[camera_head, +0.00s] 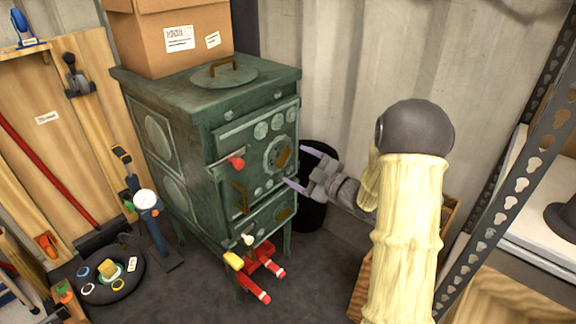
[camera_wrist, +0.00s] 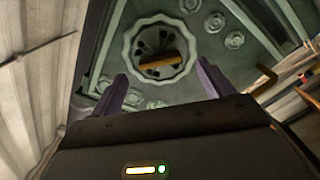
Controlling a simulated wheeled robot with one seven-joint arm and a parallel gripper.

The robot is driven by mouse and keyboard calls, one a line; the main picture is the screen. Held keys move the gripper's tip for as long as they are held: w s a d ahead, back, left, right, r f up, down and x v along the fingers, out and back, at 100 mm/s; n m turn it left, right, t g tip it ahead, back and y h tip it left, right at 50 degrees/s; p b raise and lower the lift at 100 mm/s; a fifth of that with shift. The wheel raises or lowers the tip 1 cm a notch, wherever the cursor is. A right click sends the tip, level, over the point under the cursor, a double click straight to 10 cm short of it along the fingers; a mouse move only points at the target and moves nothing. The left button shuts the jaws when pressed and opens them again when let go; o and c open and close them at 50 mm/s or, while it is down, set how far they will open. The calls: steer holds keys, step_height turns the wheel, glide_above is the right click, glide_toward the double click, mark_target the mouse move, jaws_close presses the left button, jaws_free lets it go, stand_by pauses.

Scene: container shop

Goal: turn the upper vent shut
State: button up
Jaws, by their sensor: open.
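The green stove (camera_head: 228,130) stands upright in the head view. Its upper vent (camera_head: 277,153) is a round scalloped disc on the right of the front, with a brass grip bar across it. In the wrist view the upper vent (camera_wrist: 133,48) shows dark openings around the bar (camera_wrist: 163,60), which lies nearly level there. My gripper (camera_head: 296,166) is open and empty, just in front of the vent to the right. In the wrist view its two purple-grey fingers (camera_wrist: 163,88) stand apart below the vent and frame it. No contact with the bar shows.
A red-handled latch (camera_head: 236,163) sticks out left of the vent. Red tools (camera_head: 262,275) lie below. A black bin (camera_head: 316,205) stands behind my gripper. A metal shelf (camera_head: 500,170) is at the right.

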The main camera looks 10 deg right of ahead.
mark_target(283, 157)
steer(key=b+x, duration=0.1)
steer(key=x, duration=0.3)
steer(key=shift+w+a, duration=0.1)
steer(key=shift+w, duration=0.05)
steer(key=c, duration=1)
